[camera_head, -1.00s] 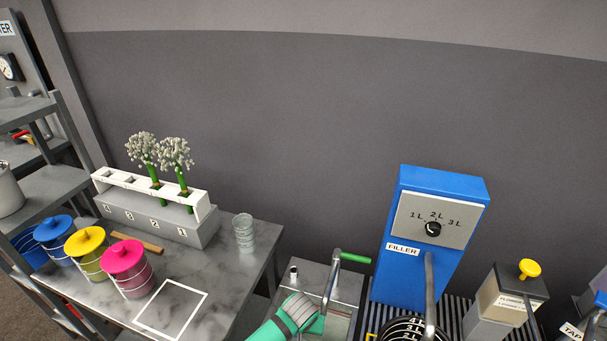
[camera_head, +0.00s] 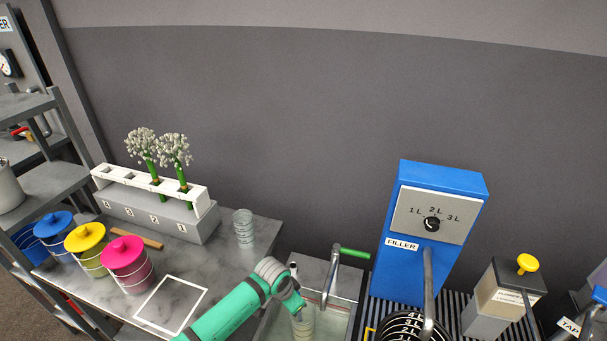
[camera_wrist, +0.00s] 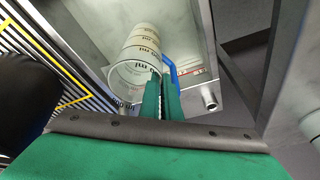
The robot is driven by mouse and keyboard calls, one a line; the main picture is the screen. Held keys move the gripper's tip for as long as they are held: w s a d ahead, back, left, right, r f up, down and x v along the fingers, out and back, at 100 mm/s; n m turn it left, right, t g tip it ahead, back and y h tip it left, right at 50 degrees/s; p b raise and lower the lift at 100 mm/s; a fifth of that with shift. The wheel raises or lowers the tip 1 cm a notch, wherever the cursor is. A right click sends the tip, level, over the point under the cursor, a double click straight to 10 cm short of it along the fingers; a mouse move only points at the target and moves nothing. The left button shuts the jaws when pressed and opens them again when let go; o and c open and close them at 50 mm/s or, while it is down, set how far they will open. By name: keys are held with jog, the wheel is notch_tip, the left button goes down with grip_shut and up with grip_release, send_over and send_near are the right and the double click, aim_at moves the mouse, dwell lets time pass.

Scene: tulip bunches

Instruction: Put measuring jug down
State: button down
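The measuring jug (camera_wrist: 145,50) is a pale cylinder with ml markings and a blue handle (camera_wrist: 171,68). My green gripper (camera_wrist: 162,97) is shut on that handle; its two fingers are close together with the handle at their tips. In the head view the jug (camera_head: 303,325) shows partly below my gripper (camera_head: 296,305), over or inside the grey basin (camera_head: 347,284). I cannot tell whether its base touches the basin floor.
A tap with a green lever (camera_head: 355,253) stands at the basin. The blue filler (camera_head: 390,270) is to its right. On the marble table (camera_head: 215,268) are lidded buckets (camera_head: 127,268), a glass (camera_head: 243,228), a flower rack (camera_head: 195,222) and an empty white-outlined square (camera_head: 172,302).

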aim_at(304, 325)
jog(key=shift+w+r+m+g+h, duration=0.5)
jog(key=shift+w+r+m+g, duration=0.2)
jog(key=shift+w+r+m, duration=2.1)
jog(key=shift+s+d+f+n+t+y, duration=0.35)
jog(key=shift+s+d+f+n+y, duration=0.25)
jog(key=shift+s+f+n, duration=1.55)
jog(key=shift+s+d+f+n+t+y, duration=0.55)
jog(key=shift+s+f+n, duration=0.7)
jog(key=shift+n, duration=1.8)
jog(key=shift+s+d+f+n+t+y, duration=0.3)
jog(key=shift+s+f+n+y, duration=0.75)
jog(key=shift+s+n, duration=1.25)
jog(key=shift+w+f+h, duration=0.25)
jog(key=shift+w+h, duration=0.05)
jog(key=shift+w, duration=0.05)
